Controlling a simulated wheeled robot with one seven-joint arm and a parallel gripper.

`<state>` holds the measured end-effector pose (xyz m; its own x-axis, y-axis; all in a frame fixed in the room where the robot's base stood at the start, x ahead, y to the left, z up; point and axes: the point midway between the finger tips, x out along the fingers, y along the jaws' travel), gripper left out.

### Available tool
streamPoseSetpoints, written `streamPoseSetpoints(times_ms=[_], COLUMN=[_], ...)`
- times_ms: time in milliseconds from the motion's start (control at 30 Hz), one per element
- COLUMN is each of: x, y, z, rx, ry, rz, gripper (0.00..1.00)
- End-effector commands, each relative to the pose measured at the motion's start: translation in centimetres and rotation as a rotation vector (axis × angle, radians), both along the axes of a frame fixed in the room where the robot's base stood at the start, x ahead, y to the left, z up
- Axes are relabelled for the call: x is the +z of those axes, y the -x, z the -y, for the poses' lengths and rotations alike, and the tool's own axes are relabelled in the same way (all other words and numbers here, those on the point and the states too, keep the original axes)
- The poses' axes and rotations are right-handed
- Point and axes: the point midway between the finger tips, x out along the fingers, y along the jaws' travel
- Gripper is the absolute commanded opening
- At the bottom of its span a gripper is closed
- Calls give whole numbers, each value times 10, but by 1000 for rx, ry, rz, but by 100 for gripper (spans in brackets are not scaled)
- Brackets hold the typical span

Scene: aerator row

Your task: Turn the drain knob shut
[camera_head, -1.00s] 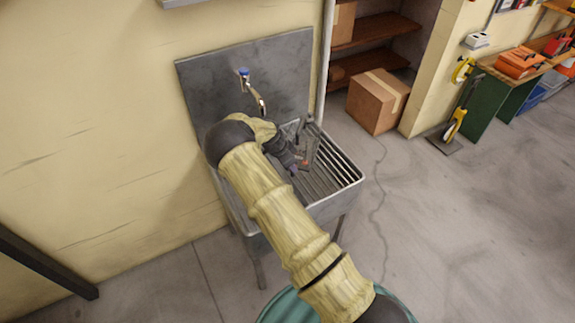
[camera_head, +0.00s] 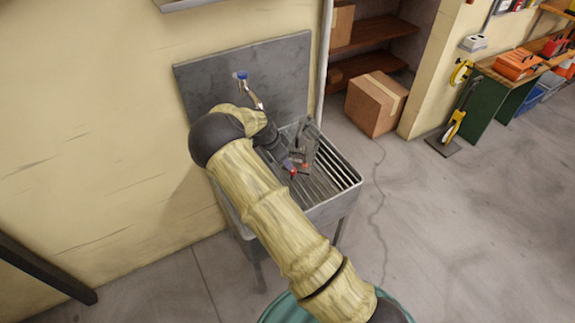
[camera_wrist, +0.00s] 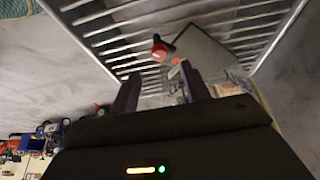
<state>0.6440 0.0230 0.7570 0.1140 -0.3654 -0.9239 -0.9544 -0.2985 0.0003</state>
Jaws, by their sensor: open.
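A red round knob with a dark stem (camera_wrist: 160,52) shows in the wrist view, just beyond my fingertips, over the sink's slatted part. I take it for the drain knob; its turn position is too small to tell. In the head view a small red piece (camera_head: 293,173) shows beside my gripper's end. My gripper (camera_wrist: 158,76) is open, its two dark purplish fingers apart with nothing seen between them. In the head view my gripper (camera_head: 290,163) is low over the metal sink (camera_head: 345,183), partly hidden by my arm.
A blue-topped tap (camera_head: 242,77) stands at the sink's grey backsplash (camera_head: 290,75). A dark grey upright piece (camera_head: 304,135) is close behind my gripper. A cardboard box (camera_head: 375,103) sits on the floor to the right. The floor right of the sink is clear.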

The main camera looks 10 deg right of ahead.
Motion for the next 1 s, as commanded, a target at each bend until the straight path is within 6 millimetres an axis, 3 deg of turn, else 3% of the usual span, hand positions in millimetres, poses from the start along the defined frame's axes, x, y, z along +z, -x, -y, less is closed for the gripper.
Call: streamPoseSetpoints(times_ms=[300,500,1000], x=[61,91,99], y=[8,13,14], z=[-25,-36,-39], rx=[2,1,-1], ry=[-2,-1,0], rz=[3,2,-1], gripper=[46,46,46])
